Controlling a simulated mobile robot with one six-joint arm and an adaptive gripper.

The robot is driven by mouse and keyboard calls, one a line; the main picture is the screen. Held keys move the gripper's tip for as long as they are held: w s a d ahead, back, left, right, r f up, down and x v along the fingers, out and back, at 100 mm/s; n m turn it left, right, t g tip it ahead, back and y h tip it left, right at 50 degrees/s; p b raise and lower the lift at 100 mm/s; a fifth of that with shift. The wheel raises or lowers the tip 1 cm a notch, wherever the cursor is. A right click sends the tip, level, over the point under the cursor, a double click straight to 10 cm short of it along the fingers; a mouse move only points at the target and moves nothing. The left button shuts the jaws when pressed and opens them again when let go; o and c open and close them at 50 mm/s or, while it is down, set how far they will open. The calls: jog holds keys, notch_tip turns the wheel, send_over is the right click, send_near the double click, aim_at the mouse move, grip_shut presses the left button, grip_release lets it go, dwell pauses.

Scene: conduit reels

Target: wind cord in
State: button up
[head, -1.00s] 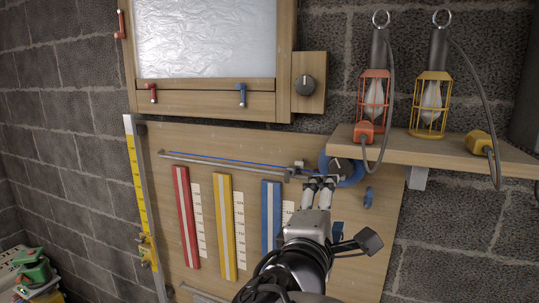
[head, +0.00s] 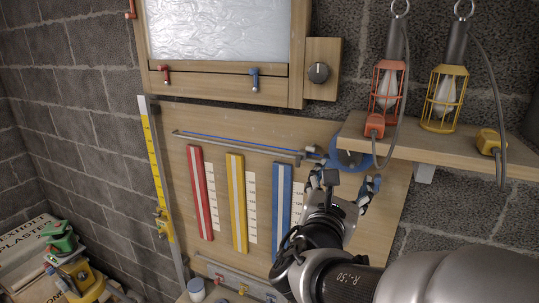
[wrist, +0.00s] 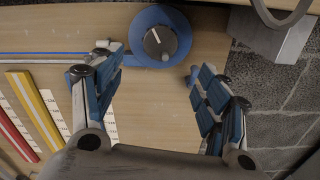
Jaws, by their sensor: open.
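The blue cord (head: 245,145) runs along a thin metal rail across the top of a wooden board. At its right end is a round blue reel (wrist: 137,37), with a dark grey knob (wrist: 159,42) carrying a white mark at its centre. In the head view the reel (head: 340,157) is partly hidden by my gripper and the shelf. My gripper (wrist: 148,62) is open, its blue-padded fingers spread wide and empty. In the wrist view the reel lies just beyond the fingertips, between them, and the knob appears clear of both fingers.
A wooden shelf (head: 440,155) with red (head: 388,90) and yellow (head: 446,88) caged lamps juts out right above the reel. Red, yellow and blue strips with scales hang below the cord. A framed window panel with a dial (head: 319,72) is above.

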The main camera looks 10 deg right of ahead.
aim_at(349, 158)
jog(key=x, duration=1)
jog(key=shift+w+d, duration=0.15)
jog(key=shift+d, duration=0.05)
jog(key=shift+c, duration=0.6)
jog(key=c, duration=0.9)
jog(key=shift+b, duration=0.45)
jog(key=shift+c, duration=0.2)
